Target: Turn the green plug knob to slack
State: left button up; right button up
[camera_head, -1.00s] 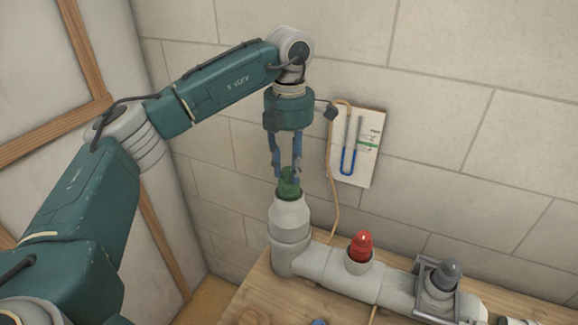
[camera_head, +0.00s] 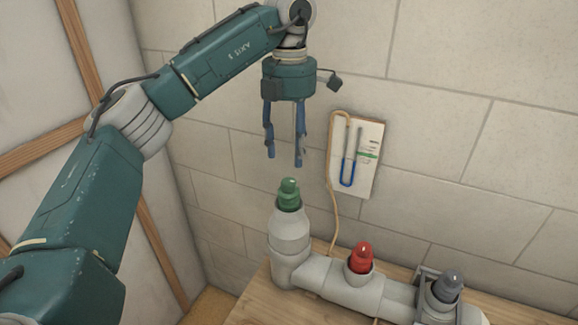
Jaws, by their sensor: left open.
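The green plug knob (camera_head: 288,194) sits on top of the upright grey pipe end (camera_head: 290,230) at the left of the pipe run. My left gripper (camera_head: 284,160) points down just above the knob, with its blue fingers spread apart. It is open and empty, and a gap shows between the fingertips and the knob. The knob's whole near side is visible. My right gripper is not in view.
A red plug (camera_head: 361,258) and a grey plug (camera_head: 447,284) in a bracket stand on the pipe to the right. A gauge board (camera_head: 356,155) with a blue U-tube and a tan hose hangs on the block wall behind. The wooden bench (camera_head: 262,303) lies below.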

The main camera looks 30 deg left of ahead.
pick_arm(q)
notch_tip(320, 180, up, 4)
jog(key=shift+f, duration=0.25)
jog(key=shift+s+f, duration=0.1)
dwell(0.4)
